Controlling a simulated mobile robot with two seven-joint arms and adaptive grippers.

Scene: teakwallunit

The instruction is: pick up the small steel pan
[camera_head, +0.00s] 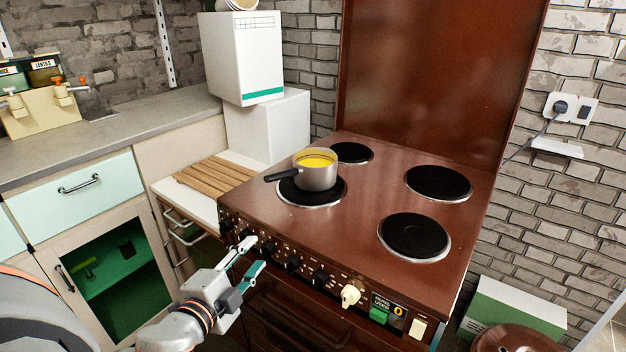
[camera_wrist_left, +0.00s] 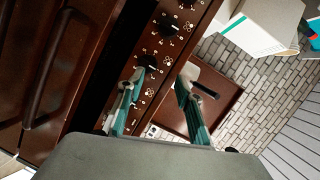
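The small steel pan (camera_head: 318,175) stands upright on the front-left hotplate of the brown stove. Its inside shows yellow, and its black handle points left toward the front-left edge. My left gripper (camera_head: 257,256) is open and empty, in front of the stove's control panel, lower than the pan and clearly apart from it. In the left wrist view, the gripper's two fingers (camera_wrist_left: 162,82) are spread with the knob panel behind them. A dark handle there (camera_wrist_left: 205,90) seems to be the pan's, its body partly hidden by a finger. My right gripper is not in view.
The stove top (camera_head: 365,203) has several hotplates; the others are bare. A row of knobs (camera_head: 291,264) lines its front. Left of it are a slatted wooden board (camera_head: 215,173) and white boxes (camera_head: 245,55). A tall brown panel (camera_head: 430,80) rises behind.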

